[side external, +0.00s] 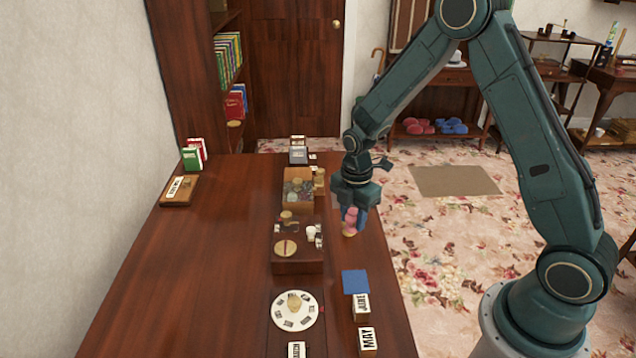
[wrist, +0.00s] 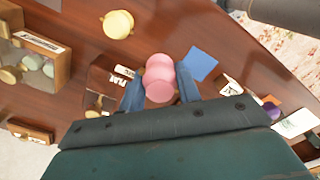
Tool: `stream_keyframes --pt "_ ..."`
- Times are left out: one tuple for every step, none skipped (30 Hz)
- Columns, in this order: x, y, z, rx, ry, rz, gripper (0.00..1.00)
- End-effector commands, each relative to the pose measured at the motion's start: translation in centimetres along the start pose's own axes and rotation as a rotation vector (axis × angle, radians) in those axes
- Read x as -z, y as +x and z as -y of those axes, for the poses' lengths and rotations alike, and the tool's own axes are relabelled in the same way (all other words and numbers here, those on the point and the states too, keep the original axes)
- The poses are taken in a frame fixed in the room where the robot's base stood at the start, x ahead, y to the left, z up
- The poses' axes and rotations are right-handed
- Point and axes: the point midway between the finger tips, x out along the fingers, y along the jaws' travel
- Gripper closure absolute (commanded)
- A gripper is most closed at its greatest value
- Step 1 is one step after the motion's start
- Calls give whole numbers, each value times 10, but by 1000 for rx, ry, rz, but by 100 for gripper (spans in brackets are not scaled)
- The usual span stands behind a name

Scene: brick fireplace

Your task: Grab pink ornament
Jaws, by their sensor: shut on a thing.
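The pink ornament (side external: 351,216) has rounded, stacked parts. In the side view it is at the lower end of my gripper (side external: 354,208), over the right part of the wooden table. In the wrist view the pink ornament (wrist: 159,78) sits between the two blue fingers of my gripper (wrist: 160,92), which are shut on it. A tan round base (side external: 349,233) shows just below it in the side view; I cannot tell whether the ornament touches it.
A dark wooden box (side external: 298,265) and an open tray of small pieces (side external: 298,190) stand left of my gripper. A blue square (side external: 355,281), a white round dial (side external: 296,310) and lettered blocks (side external: 366,340) lie nearer the front.

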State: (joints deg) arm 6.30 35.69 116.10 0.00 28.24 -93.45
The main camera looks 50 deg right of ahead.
Motion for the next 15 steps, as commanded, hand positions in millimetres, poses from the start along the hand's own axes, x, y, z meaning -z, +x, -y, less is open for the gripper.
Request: stream_keyframes --pt "0 -13 -2 -7 0 0 90" --pt "0 -19 -2 -7 0 0 90" --pt "0 -27 -2 -7 0 0 90" --pt "0 -33 -1 -7 0 0 90" --pt "0 -40 -2 -7 0 0 90" --pt "0 -48 -2 -6 0 0 90" --pt "0 -54 -1 -7 0 0 90" --pt "0 -59 -1 -5 0 0 90" --pt "0 -67 -1 -7 0 0 90" --pt "0 -73 -1 -5 0 0 90" --pt "0 -78 -1 -6 0 0 90" --pt "0 -84 -1 -5 0 0 90" --pt "0 -88 -1 -5 0 0 90" --pt "0 -92 -1 -4 0 0 90" --pt "0 -97 -1 -4 0 0 90"
